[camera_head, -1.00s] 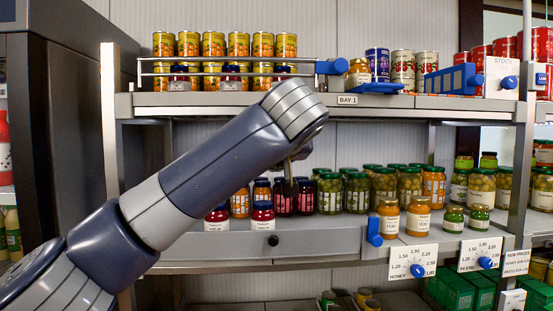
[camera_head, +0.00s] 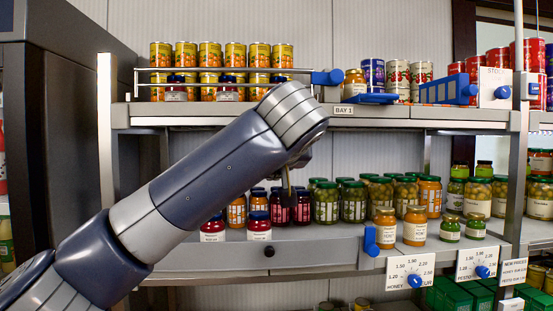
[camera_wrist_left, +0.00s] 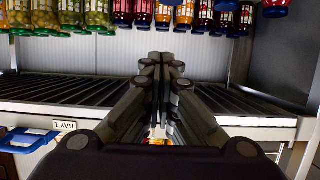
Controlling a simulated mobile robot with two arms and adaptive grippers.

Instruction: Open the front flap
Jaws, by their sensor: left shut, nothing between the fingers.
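A grey front panel (camera_head: 200,258) with a small dark knob runs along the middle shelf edge and appears closed; I cannot tell for certain that it is the flap. A blue handle (camera_head: 371,241) sits at its right end. My left gripper (camera_head: 287,192) is above the panel, in front of the dark red jars and partly hidden by my wrist. In the left wrist view my left gripper (camera_wrist_left: 161,60) is shut and empty, its fingers together over dark slats, apart from the jars. My right gripper is not in view.
Jars (camera_head: 325,202) stand behind the panel on the middle shelf. Above, a wire rail (camera_head: 215,71) with a blue end piece (camera_head: 327,78) fronts yellow cans. Honey jars (camera_head: 415,225) and price dials (camera_head: 408,271) are to the right. A dark cabinet (camera_head: 60,130) stands left.

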